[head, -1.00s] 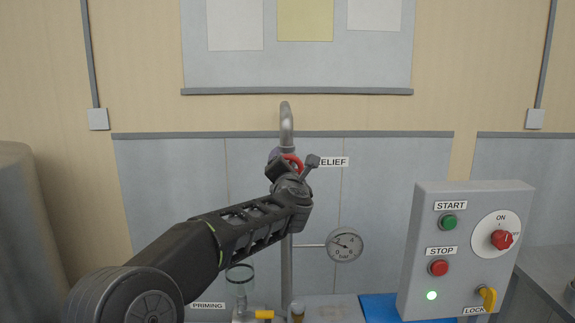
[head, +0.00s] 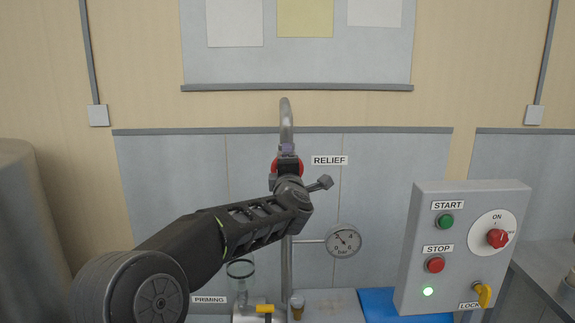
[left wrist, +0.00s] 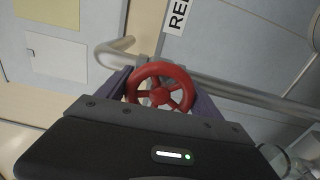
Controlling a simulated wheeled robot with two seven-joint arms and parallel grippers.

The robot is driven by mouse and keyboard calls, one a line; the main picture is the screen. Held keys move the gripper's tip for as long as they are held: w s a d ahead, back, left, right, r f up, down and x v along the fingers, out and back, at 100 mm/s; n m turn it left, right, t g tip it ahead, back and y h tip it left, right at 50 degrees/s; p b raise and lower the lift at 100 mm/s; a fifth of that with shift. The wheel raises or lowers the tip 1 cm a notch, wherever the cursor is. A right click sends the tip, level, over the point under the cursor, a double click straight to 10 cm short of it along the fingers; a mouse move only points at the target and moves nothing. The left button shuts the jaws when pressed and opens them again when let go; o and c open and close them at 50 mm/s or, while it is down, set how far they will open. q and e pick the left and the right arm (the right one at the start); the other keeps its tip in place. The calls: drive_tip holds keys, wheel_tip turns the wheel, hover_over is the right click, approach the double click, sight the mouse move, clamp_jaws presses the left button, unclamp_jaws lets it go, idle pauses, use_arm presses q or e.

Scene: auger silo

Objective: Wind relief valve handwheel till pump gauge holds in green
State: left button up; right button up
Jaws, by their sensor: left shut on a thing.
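The red relief handwheel (head: 274,168) sits on the vertical pipe beside the RELIEF label (head: 329,160), mostly hidden behind my left gripper (head: 287,164) in the head view. In the left wrist view the handwheel (left wrist: 161,88) shows whole, with a finger of my left gripper (left wrist: 160,92) at each side of its rim. The left gripper is shut on the handwheel. The round pump gauge (head: 343,242), marked in bar, is right of the pipe; its needle points to the upper left. I cannot make out a green band on it. My right gripper is not in view.
A grey control box (head: 462,250) stands at the right with START, STOP, a red selector and a yellow LOCK key; its small green lamp is lit. A clear priming cup (head: 240,268) and yellow-handled valve (head: 264,309) are low, near my left forearm.

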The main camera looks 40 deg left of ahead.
use_arm(q)
drive_tip(key=shift+f, duration=0.1)
drive_tip(key=o, duration=1.4)
drive_tip(key=shift+s+d, duration=0.35)
drive_tip(key=shift+s, duration=0.1)
drive_tip(key=b+v, duration=0.2)
drive_tip(key=v, duration=0.4)
drive_tip(key=shift+s+d, duration=0.25)
